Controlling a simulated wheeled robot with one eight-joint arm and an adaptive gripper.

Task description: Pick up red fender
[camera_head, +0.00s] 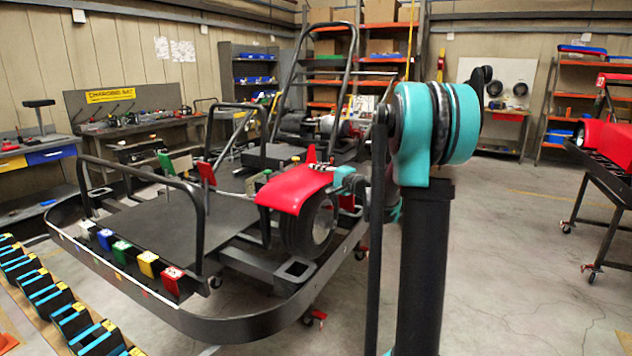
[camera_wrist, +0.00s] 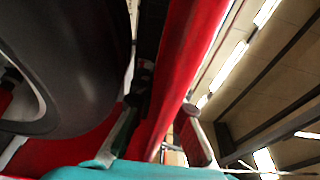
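The red fender (camera_head: 295,188) sits over a black wheel (camera_head: 312,225) at the near right side of the kart. My gripper (camera_head: 340,180) is at the fender's right end, with its teal body beside the wheel. In the wrist view, the fender shows as a long red band (camera_wrist: 183,75) running between the two spread fingers of my gripper (camera_wrist: 160,125). The dark wheel (camera_wrist: 75,60) fills the left of that view. The fingers look apart, one on each side of the red band. Whether either touches it is unclear.
The kart frame (camera_head: 230,323) stands in the middle, with coloured boxes (camera_head: 122,252) along its front. A row of black and teal holders (camera_head: 60,310) is at lower left. Another stand with red parts (camera_head: 605,145) is at right. The floor (camera_head: 490,250) between is clear.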

